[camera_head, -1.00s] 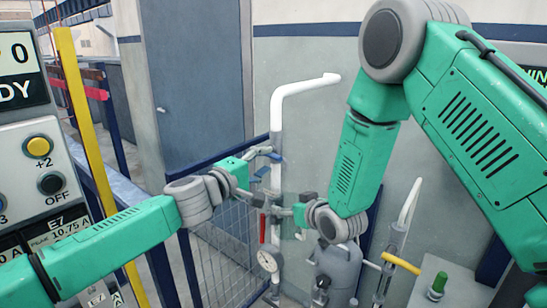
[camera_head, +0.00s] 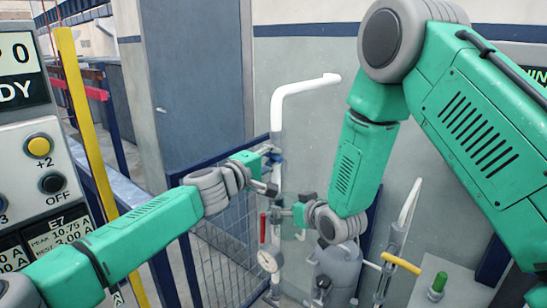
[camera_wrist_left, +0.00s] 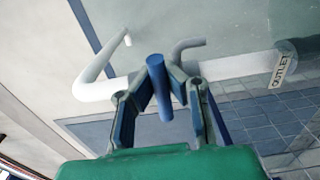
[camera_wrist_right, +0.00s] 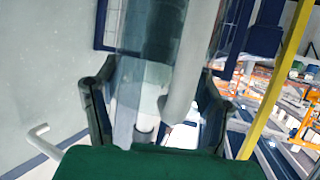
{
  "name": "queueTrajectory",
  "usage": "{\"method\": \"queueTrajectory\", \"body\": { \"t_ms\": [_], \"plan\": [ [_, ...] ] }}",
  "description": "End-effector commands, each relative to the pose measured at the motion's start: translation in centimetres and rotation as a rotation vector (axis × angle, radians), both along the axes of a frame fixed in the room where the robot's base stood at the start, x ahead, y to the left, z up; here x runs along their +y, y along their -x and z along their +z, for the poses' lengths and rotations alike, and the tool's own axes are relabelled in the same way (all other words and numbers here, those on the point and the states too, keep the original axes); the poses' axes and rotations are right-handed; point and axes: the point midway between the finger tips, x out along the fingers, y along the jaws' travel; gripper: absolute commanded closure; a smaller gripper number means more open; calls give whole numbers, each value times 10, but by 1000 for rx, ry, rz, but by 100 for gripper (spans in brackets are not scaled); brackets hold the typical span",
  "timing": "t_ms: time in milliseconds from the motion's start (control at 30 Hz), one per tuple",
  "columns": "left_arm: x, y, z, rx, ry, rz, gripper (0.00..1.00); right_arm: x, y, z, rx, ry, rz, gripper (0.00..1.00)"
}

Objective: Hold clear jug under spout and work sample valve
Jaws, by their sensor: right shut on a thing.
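A blue valve handle (camera_wrist_left: 160,90) lies between the fingers of my left gripper (camera_wrist_left: 160,72) in the left wrist view. The fingers are apart on either side of it; contact is unclear. In the head view my left gripper (camera_head: 270,152) is beside the upright white pipe (camera_head: 277,120). My right gripper (camera_wrist_right: 155,100) is shut on the clear jug (camera_wrist_right: 130,72), which shows as see-through walls between its fingers. A pale tube overlaps the jug in that view. In the head view my right gripper (camera_head: 290,212) is lower at the pipe; the jug is hard to make out there.
A round gauge (camera_head: 269,259) and a red handle (camera_head: 262,228) are low on the pipework. A blue-framed mesh fence (camera_head: 222,255), yellow post (camera_head: 80,110) and control panel (camera_head: 35,180) are at left.

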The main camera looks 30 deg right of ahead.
Motion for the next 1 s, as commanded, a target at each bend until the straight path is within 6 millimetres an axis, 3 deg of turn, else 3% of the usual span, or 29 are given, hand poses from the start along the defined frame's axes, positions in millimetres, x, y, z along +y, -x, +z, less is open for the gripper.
{"method": "queueTrajectory", "body": {
  "t_ms": [267, 500, 1000],
  "plan": [
    [0, -1, -2, -24, -11, 1, 100, 0, 0, 0, 0, 0, 0, 81],
    [0, -1, -11, -238, -103, -1, 100, 0, 0, 0, 0, 0, 0, 81],
    [3, -3, -18, -418, -177, 1, 100, 0, 0, 0, 0, 1, 0, 81]
  ]
}}
